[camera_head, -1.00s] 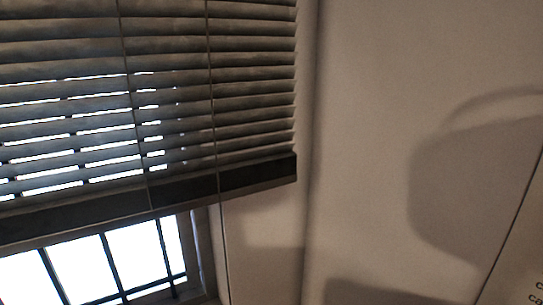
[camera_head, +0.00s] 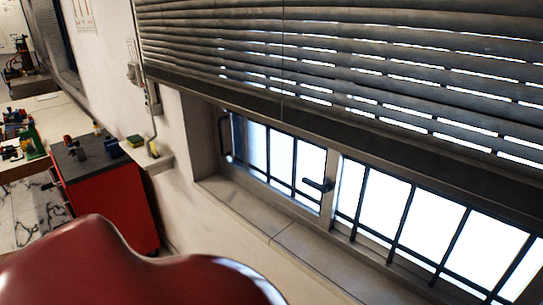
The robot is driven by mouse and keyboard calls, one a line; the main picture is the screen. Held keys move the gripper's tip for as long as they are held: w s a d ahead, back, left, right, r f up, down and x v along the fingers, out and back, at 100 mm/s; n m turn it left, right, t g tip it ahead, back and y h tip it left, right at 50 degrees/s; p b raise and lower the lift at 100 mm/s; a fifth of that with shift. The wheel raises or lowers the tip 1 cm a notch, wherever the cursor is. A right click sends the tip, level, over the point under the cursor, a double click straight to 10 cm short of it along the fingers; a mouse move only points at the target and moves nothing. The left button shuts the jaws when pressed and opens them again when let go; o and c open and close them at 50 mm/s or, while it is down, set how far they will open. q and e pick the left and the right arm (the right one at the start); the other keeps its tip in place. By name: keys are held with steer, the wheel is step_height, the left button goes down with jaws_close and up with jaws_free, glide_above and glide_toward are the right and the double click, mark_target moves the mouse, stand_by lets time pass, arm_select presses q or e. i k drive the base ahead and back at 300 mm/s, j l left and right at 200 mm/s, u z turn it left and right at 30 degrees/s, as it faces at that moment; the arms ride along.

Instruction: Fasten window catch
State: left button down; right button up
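A window (camera_head: 333,211) with dark bars sits in a recess in the wall, bright from outside. A dark catch handle (camera_head: 318,185) is on the frame between the two panes, sticking out to the left. Another dark handle-like bar (camera_head: 223,135) is at the window's left edge. Whether the catch is fastened cannot be told. Neither of my grippers is in the head view.
A dark slatted blind (camera_head: 400,75) covers the window's upper part. A large glossy red rounded thing (camera_head: 110,268) fills the lower left, close to the camera. A red cabinet (camera_head: 107,200) with a dark top and small items stands at the left, beside a workbench (camera_head: 50,120).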

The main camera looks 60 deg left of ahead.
mark_target(325, 189)
steer(key=u, duration=1.6)
steer(key=i+l+u, duration=0.1)
steer(key=u, duration=0.3)
steer(key=i+l+u, duration=0.2)
steer(key=u, duration=0.25)
steer(key=i+l+u, duration=0.25)
steer(key=u, duration=0.15)
